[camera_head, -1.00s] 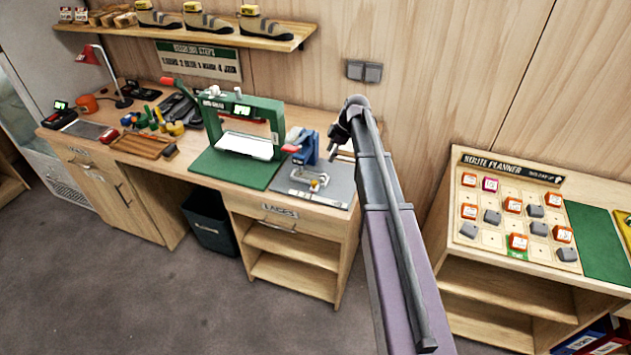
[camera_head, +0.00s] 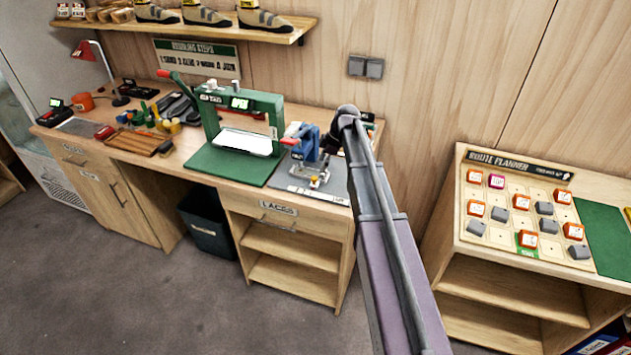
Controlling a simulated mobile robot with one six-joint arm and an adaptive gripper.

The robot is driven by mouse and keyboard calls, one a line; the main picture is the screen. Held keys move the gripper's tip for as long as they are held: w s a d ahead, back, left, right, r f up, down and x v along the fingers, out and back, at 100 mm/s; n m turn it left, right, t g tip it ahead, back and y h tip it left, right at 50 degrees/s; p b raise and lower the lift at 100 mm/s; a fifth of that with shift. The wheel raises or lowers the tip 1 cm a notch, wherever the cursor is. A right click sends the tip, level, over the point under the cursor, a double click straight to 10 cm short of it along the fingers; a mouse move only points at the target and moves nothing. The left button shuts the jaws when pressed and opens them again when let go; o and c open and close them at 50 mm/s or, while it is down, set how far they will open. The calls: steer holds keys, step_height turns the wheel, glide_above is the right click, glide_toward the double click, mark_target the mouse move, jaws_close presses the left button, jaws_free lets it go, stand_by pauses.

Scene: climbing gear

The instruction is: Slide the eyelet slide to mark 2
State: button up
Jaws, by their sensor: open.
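The blue eyelet press (camera_head: 304,142) with its red handle stands on a grey mat (camera_head: 291,183) at the right end of the workbench. A small metal slide assembly (camera_head: 318,181) lies at its foot; its marks are too small to read. My arm reaches in from the lower right. My gripper (camera_head: 321,170) hangs just right of the press, low over the slide assembly, open and small in the picture. I cannot tell whether it touches the slide, which it partly hides.
A green press frame (camera_head: 240,105) with a white plate stands left on a green mat. Several tools lie farther left. The route planner board (camera_head: 520,210) stands on a separate low unit at right. A dark bin (camera_head: 207,222) stands below the bench.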

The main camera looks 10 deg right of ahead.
mark_target(314, 178)
steer(key=shift+b+x, duration=2.7)
steer(key=shift+x, duration=0.55)
jaws_close()
